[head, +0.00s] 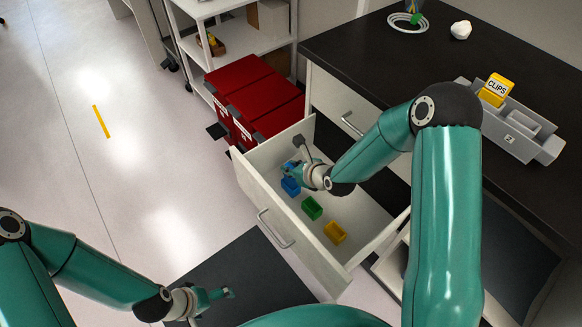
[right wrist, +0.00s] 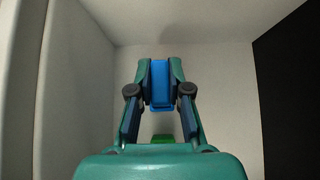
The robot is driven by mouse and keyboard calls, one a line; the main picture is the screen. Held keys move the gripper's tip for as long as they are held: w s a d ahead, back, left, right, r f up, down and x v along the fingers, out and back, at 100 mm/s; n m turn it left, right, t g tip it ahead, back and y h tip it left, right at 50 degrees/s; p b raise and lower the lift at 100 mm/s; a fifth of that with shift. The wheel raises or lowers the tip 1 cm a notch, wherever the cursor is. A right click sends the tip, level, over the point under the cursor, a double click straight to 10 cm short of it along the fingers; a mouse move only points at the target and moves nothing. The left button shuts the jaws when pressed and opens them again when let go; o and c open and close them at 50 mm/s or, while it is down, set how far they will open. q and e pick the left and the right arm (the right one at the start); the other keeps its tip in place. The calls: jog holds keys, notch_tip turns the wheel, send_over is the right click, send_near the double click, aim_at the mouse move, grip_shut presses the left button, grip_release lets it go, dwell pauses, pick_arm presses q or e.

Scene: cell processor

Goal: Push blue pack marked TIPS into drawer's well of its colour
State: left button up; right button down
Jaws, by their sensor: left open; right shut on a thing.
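The blue pack (right wrist: 160,83) is between the fingers of my right gripper (right wrist: 161,68) in the right wrist view. My right gripper (head: 306,172) is shut on it, inside the open drawer (head: 352,222). The blue well (head: 290,186) lies in the drawer, just below and left of the gripper in the head view. The gripper hides part of the pack there, and its TIPS marking does not show. I cannot tell whether the pack touches the well. My left gripper (head: 222,294) is open and empty, low at the front left, outside the drawer.
A green well (head: 312,208) and a yellow well (head: 335,232) also lie in the drawer. A yellow CLIPS pack (head: 497,87) stands in a grey tray (head: 541,149) on the dark worktop (head: 382,58). Red boxes (head: 240,76) stand beyond the drawer.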

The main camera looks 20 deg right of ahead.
jog(key=shift+f+b, duration=1.05)
jog(key=shift+f, duration=0.2)
jog(key=shift+f+b, duration=0.4)
jog(key=c, duration=1)
grip_release()
jog(key=shift+r, duration=0.1)
jog(key=v, duration=1.1)
jog(key=shift+s+d+r, duration=0.1)
jog(key=shift+s+r, duration=0.05)
jog(key=shift+s, duration=0.25)
